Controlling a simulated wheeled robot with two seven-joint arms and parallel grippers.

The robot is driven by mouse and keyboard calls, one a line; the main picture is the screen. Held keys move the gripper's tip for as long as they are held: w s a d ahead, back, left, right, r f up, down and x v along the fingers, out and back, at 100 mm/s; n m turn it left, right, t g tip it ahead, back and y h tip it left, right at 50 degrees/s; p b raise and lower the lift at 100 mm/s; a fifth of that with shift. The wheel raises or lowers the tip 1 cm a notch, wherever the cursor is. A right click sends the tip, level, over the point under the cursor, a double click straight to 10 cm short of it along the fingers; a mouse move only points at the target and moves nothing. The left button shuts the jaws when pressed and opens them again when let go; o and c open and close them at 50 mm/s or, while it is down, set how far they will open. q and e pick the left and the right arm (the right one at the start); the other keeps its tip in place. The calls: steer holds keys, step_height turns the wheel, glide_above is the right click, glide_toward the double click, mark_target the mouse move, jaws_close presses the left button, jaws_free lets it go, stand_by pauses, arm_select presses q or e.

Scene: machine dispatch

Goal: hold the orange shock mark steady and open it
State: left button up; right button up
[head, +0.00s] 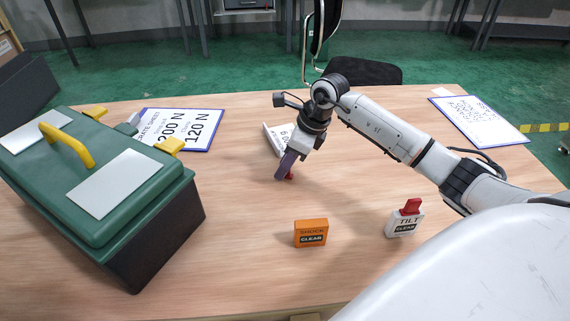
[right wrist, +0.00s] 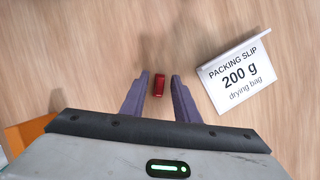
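The orange shock mark (head: 311,232) stands upright on the table near the front middle, labelled SHOCK and CLEAR. An orange patch at the lower left of the right wrist view (right wrist: 25,135) is probably this mark, mostly hidden by my gripper body. My right gripper (head: 283,168) points down at the table behind and left of the mark, apart from it. In the right wrist view its purple fingers (right wrist: 160,76) are spread, with a small red block (right wrist: 158,85) showing between them. I cannot tell whether they touch it. My left gripper is not in view.
A white tilt mark (head: 405,222) with a red top stands right of the shock mark. A packing slip stand (right wrist: 238,74) is beside my right gripper. A green case (head: 115,215) fills the left. Clipboards (head: 183,128) lie behind.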

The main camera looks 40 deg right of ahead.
steer(key=v, duration=1.2)
steer(key=shift+p, duration=0.4)
steer(key=shift+f, duration=0.1)
